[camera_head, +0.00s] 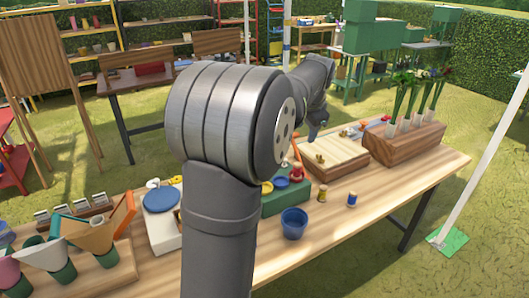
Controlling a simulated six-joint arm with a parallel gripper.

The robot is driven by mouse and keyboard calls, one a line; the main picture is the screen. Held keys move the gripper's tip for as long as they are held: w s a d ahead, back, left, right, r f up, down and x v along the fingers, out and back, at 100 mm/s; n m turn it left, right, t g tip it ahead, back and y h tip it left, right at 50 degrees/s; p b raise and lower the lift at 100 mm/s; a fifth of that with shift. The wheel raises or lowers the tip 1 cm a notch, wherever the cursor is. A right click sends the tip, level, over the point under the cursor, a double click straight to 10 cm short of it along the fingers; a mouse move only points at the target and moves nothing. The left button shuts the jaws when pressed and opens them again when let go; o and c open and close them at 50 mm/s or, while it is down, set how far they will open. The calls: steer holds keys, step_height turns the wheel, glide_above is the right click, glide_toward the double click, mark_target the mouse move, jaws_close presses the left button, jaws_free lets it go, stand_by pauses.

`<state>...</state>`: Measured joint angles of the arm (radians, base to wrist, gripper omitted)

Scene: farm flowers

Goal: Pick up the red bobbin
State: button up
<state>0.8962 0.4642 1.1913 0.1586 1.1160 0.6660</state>
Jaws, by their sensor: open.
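A small red spool-like piece, which looks like the red bobbin (297,172), stands upright at the back right of a green box (286,201) on the wooden table. My arm's near joint hides the area left of it. My gripper (316,133) is at the far end of the arm, small and partly hidden, above and slightly right of the red piece and apart from it. It is open, and I see nothing held in it. A blue bobbin (352,200) and a yellowish bobbin (322,195) stand on the table to the right.
A blue cup (294,223) stands before the green box. At left are a white board with a blue disc (161,199) and several cones. The front right tabletop is clear.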

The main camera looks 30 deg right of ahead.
steer(key=n+g+y, duration=0.2)
steer(key=n+g, duration=0.1)
steer(key=n, duration=1.3)
glide_toward(298, 164)
steer(key=f, duration=0.4)
steer(key=w+f, duration=0.1)
steer(key=f, duration=0.1)
steer(key=shift+d+f, duration=0.15)
steer(key=shift+f, duration=0.05)
steer(key=shift+w+f, duration=0.2)
steer(key=shift+f, duration=2.45)
steer(key=c, duration=1)
